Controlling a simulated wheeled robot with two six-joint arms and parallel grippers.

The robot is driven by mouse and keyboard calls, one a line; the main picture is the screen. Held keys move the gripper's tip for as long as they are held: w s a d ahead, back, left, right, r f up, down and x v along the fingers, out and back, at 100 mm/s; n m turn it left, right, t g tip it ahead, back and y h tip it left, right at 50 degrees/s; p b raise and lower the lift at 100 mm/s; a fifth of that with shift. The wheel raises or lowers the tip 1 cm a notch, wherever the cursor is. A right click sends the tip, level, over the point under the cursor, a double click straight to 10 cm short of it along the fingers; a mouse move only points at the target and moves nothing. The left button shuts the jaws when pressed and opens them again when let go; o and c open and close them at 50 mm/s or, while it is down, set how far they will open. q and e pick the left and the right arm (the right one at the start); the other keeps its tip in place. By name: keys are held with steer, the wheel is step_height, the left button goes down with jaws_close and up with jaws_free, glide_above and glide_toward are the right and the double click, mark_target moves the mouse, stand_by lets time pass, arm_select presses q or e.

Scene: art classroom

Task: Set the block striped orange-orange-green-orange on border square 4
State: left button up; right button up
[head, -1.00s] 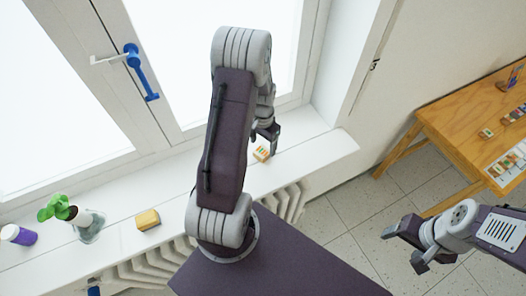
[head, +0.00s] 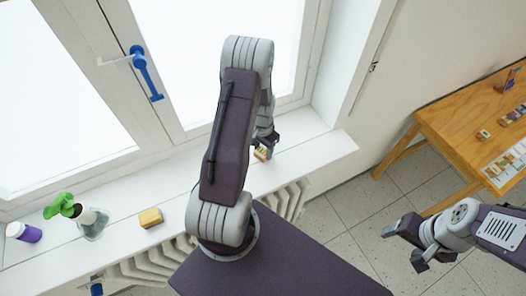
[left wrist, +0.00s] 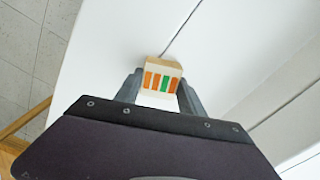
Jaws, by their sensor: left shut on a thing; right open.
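The block (left wrist: 162,76) striped orange-orange-green-orange is pale wood, its stripes facing the left wrist camera. It also shows in the head view (head: 261,154), at the white windowsill near the sill's right end. My left gripper (head: 264,149) reaches down there and is shut on the block, with one finger on each side of it in the left wrist view. I cannot tell whether the block still touches the sill. My right gripper (head: 403,244) is open and empty over the floor. A white sheet with a row of squares (head: 505,167) lies on the wooden table; no numbers are readable.
The wooden table (head: 455,135) at the right also holds several small striped blocks (head: 484,134). A window handle (head: 146,75) juts out above.

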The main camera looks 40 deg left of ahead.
arm_select(q)
steer(key=r, duration=0.1)
steer(key=r+b, duration=0.1)
steer(key=w+r, duration=0.1)
steer(key=r, duration=0.1)
steer(key=shift+d+r+b, duration=0.1)
steer(key=shift+d+b, duration=0.15)
steer(key=shift+b, duration=0.05)
steer(key=w+d+r+b, duration=0.2)
steer(key=w+d+r, duration=0.4)
steer(key=w+d, duration=0.1)
steer(key=shift+w+r, duration=0.35)
steer(key=shift+w, duration=0.2)
